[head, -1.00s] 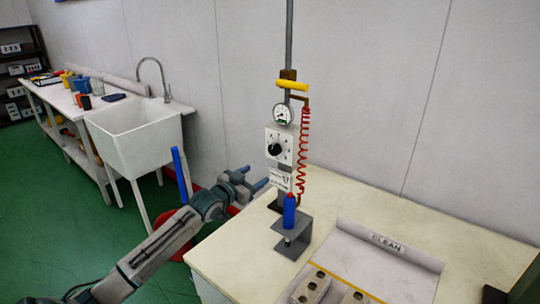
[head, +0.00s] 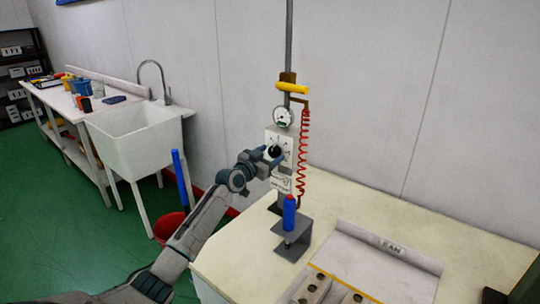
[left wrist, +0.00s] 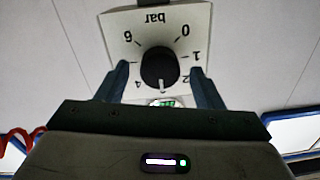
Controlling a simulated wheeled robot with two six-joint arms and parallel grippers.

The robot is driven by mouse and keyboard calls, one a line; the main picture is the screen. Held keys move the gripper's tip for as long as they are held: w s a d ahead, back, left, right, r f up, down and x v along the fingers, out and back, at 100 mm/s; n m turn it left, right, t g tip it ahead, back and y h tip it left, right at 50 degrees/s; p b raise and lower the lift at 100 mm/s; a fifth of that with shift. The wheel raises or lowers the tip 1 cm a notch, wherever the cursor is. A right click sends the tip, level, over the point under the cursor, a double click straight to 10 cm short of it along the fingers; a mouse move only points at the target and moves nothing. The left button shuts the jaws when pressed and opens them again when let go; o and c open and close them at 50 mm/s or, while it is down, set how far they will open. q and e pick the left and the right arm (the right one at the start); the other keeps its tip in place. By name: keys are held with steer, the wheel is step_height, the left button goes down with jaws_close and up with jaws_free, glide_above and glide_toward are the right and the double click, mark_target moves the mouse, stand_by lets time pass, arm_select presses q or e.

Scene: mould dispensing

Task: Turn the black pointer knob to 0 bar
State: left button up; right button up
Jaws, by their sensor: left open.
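The black pointer knob (head: 275,152) sits on a white dial plate (head: 287,139) on the wall-side post. In the left wrist view the knob (left wrist: 159,66) shows upside down, with the plate's "bar" and numbers 0, 1, 2, 4 and 6 around it. Its white pointer mark points down in that picture, between 2 and 4. My left gripper (head: 271,157) is at the dial plate. In the left wrist view its open fingers (left wrist: 160,70) stand on either side of the knob, with gaps to it. My right gripper is not in view.
A round gauge (head: 283,116) and a yellow handle (head: 292,88) are above the dial. A red coiled hose (head: 304,155) hangs close on the right. A blue bottle-like part (head: 289,212) stands below on a grey bracket (head: 292,239).

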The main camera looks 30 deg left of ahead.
arm_select(q)
steer(key=shift+w, duration=0.2)
steer(key=c, duration=1)
